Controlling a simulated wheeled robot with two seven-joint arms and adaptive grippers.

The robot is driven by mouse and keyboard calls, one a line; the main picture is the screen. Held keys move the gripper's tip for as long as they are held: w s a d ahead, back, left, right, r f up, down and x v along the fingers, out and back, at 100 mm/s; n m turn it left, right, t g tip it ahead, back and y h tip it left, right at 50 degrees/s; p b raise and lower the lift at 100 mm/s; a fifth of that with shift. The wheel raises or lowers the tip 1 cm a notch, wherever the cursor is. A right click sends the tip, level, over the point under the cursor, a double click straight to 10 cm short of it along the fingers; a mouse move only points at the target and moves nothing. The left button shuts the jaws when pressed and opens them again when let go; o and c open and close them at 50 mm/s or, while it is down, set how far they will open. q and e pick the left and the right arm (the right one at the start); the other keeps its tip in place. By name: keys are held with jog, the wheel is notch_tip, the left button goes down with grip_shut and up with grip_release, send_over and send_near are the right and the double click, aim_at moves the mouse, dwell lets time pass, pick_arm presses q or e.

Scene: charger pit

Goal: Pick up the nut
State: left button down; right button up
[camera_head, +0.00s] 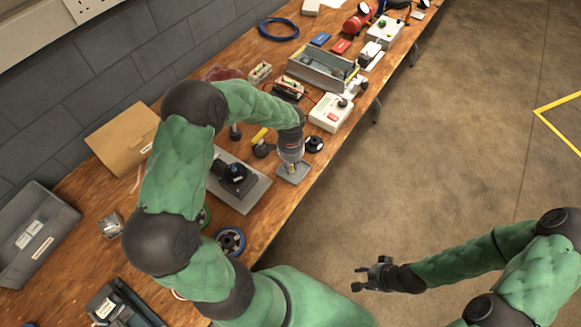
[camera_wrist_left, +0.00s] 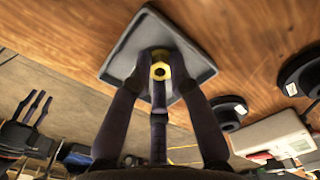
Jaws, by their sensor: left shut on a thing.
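The nut (camera_wrist_left: 161,71) is a brass-yellow hexagonal piece with a hole, seen in the left wrist view between my left gripper's fingers. My left gripper (camera_wrist_left: 160,82) is shut on it, right over a small grey square tray (camera_wrist_left: 122,66). Whether the nut still touches the tray I cannot tell. In the head view my left gripper (camera_head: 291,167) points down at the tray (camera_head: 300,173) near the table's front edge; the nut is hidden there by the gripper. My right gripper (camera_head: 372,274) is open and empty, out over the floor, away from the table.
A grey plate with a black fixture (camera_head: 236,177) stands left of the tray. A black round part (camera_head: 314,144) and a white box with a red button (camera_head: 331,112) are to its right. A cardboard box (camera_head: 122,137) lies by the wall.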

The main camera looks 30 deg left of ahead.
aim_at(292, 170)
pick_arm(q)
jog(key=shift+r, duration=0.1)
jog(key=shift+r+p, duration=0.4)
jog(key=shift+r, duration=0.2)
jog(key=shift+d+r+p, duration=0.2)
jog(key=shift+r+p, duration=0.45)
jog(key=shift+r, duration=0.6)
jog(key=s+d+r+p, duration=0.4)
jog(key=d+r, duration=0.5)
jog(key=d, duration=0.4)
jog(key=shift+s, duration=0.35)
jog(key=shift+a, duration=0.1)
